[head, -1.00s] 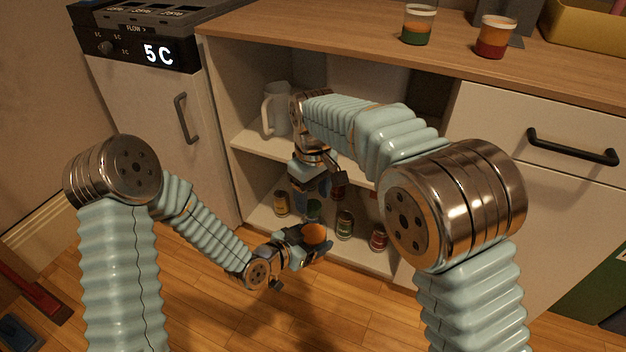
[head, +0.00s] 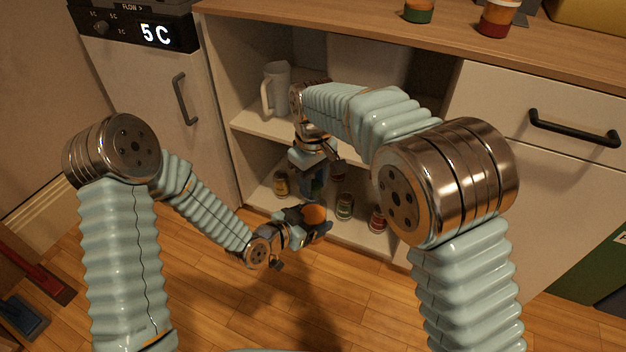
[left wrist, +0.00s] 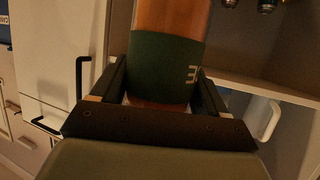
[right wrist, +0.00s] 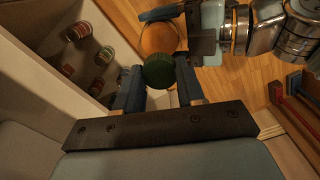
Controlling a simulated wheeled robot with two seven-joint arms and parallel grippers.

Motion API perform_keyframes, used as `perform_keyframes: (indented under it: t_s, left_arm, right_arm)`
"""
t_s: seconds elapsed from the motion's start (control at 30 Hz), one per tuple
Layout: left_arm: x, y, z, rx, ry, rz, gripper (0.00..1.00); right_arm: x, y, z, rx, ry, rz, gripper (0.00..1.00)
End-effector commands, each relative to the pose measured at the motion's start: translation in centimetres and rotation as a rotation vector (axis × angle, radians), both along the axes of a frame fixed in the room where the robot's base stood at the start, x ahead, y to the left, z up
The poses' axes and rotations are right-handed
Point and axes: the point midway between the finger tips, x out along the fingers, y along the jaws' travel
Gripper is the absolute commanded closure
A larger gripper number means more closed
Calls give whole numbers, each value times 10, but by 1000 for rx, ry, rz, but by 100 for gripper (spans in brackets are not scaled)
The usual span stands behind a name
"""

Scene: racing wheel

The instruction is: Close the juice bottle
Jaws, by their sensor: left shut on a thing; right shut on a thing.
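The juice bottle has orange contents and a dark green label (left wrist: 165,68). My left gripper (left wrist: 160,88) is shut around it. In the head view the bottle's orange top (head: 314,215) shows at the left gripper (head: 312,226), in front of the open cabinet. The green cap (right wrist: 158,70) is between the fingers of my right gripper (right wrist: 158,84), which is shut on it. In the right wrist view the cap appears in front of the round orange bottle (right wrist: 157,38), partly overlapping it. I cannot tell whether the cap touches the bottle. The bottle's mouth is out of sight.
The open cabinet has a pale mug (head: 275,88) on its shelf and several small jars, including one (head: 344,206), on its floor. The worktop (head: 380,28) overhangs the cabinet. A drawer handle (head: 574,128) sticks out at the right.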

Motion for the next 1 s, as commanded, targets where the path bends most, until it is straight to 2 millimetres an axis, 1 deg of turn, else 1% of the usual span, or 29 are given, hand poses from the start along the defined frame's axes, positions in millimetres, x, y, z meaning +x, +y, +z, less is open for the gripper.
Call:
perform_keyframes:
  t_s: [0.1,0.13,0.3,0.33,0.57,0.67,0.77,0.87,1.0]
  left_arm:
    - [0,0,1,-1,-2,0,100]
    - [0,0,1,-1,-2,0,100]
    - [0,0,1,-1,-2,0,100]
    - [0,0,1,-1,-2,0,100]
    - [0,0,1,-1,-2,0,100]
    - [0,0,1,-1,-2,0,100]
    - [0,0,1,-1,-2,0,100]
    - [0,0,1,-1,-2,0,100]
    - [0,0,1,-1,-2,0,100]
  right_arm:
    - [0,0,0,0,0,1,98]
    - [0,0,0,0,0,1,60]
    - [0,0,0,0,0,2,34]
    - [0,0,0,0,0,2,32]
    - [0,0,0,0,0,2,32]
    - [0,0,4,1,-1,2,32]
    - [1,1,15,3,-1,3,32]
    - [1,0,33,4,-2,3,32]
    - [1,0,64,4,-3,1,32]
